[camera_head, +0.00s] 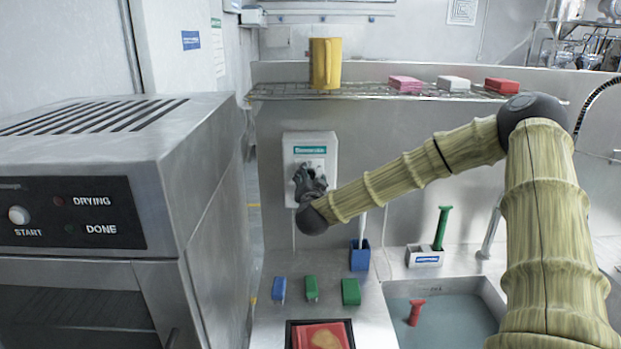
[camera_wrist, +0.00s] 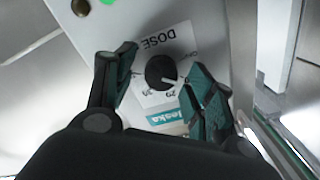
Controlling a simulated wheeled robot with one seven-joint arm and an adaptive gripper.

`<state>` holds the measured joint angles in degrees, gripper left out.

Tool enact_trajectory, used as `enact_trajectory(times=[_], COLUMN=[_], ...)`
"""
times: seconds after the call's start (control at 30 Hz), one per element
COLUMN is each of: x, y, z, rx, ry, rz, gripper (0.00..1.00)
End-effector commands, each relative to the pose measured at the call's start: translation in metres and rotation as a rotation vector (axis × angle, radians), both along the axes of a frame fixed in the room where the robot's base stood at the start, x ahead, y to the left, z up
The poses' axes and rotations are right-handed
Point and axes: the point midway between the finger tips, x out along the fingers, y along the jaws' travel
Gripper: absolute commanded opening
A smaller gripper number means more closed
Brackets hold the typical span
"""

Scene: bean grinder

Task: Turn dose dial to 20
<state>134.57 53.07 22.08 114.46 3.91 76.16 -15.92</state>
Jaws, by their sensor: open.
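The dose dial (camera_wrist: 161,72) is a round black knob with a white pointer, on a pale plate printed DOSE in the wrist view. The pointer aims right and slightly down in that picture, toward the right finger. Small scale marks, seemingly 20 and 30, show below the knob; the right finger hides part of the scale. My gripper (camera_wrist: 163,62) is open, with one finger on each side of the knob; contact is unclear. In the head view my gripper (camera_head: 310,182) is in front of the white wall unit (camera_head: 318,145) and hides the dial.
A wire shelf (camera_head: 360,93) above holds a yellow mug (camera_head: 325,63) and colored blocks. A steel machine (camera_head: 110,180) stands at left.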

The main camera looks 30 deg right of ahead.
Motion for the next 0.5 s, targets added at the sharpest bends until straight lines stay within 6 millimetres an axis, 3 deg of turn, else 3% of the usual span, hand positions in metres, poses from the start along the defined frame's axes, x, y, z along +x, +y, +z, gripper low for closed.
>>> enact_trajectory(times=[0.17, 0.4, 0.5], x=[0.0001, 0.0000, -0.0001], y=[0.0001, 0.0002, 0.0001], z=[0.0001, 0.0001, 0.0000], rx=[0.000, 0.000, 0.000], ry=[0.000, 0.000, 0.000], rz=[0.000, 0.000, 0.000], gripper=[0.54, 0.13, 0.08])
